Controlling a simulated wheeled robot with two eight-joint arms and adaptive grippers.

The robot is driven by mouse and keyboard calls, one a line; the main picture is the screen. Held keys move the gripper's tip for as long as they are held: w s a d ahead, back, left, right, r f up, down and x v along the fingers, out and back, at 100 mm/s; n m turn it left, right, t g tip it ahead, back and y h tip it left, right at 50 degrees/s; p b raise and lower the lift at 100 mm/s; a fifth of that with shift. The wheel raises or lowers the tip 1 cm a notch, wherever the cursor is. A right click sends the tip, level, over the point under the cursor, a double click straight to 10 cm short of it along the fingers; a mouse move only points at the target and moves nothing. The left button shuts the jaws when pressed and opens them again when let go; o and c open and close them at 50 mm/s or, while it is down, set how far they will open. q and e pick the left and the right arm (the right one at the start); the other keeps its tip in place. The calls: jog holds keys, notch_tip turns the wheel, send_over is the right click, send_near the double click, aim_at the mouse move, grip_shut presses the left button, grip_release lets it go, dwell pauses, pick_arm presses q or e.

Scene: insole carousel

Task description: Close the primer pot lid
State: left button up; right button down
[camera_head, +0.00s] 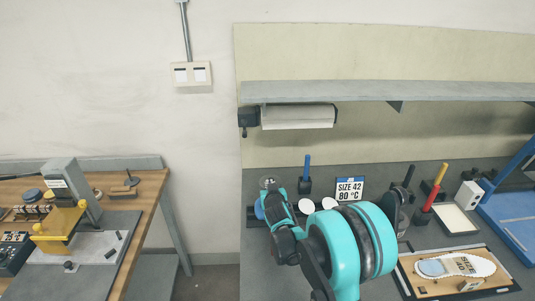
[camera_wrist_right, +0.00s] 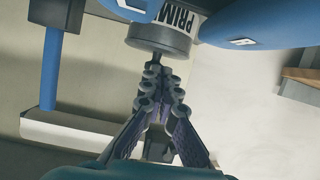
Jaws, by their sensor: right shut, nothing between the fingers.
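The primer pot (camera_wrist_right: 185,20) is at the top of the right wrist view, with part of its "PRIM" lettering showing and a grey round end (camera_wrist_right: 158,40) facing my fingers. I cannot tell whether this grey part is the lid or how it sits. My right gripper (camera_wrist_right: 154,75) is shut and empty, with its fingertips just short of or touching the grey part. In the head view, a small grey round piece (camera_head: 268,183) shows beyond my teal right hand, which hides most of what is around it. My left gripper is not in view.
Blue rounded objects (camera_wrist_right: 245,28) flank the pot in the wrist view. A blue-handled tool (camera_head: 307,168) and a "SIZE 42 80 °C" sign (camera_head: 349,190) stand behind my arm. An insole board (camera_head: 405,285) lies at right. A shelf (camera_head: 400,92) hangs above.

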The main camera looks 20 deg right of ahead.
jog(key=shift+s+f+b, duration=0.2)
jog(key=shift+f+b, duration=0.15)
jog(key=shift+f, duration=0.25)
dwell(0.3)
jog(key=s+a+r+g, duration=0.1)
jog(key=s+r+g, duration=0.15)
jog(key=s, duration=0.85)
jog(key=s+r+g, duration=0.1)
jog(key=s+r, duration=0.2)
jog(key=s, duration=0.9)
jog(key=s+a+f+n+g+y, duration=0.1)
jog(key=s+a+f+g+y, duration=0.1)
jog(key=s, duration=1.3)
jog(key=shift+s+a+f+g, duration=0.15)
jog(key=shift+a+f+g, duration=0.05)
jog(key=shift+a+g, duration=0.4)
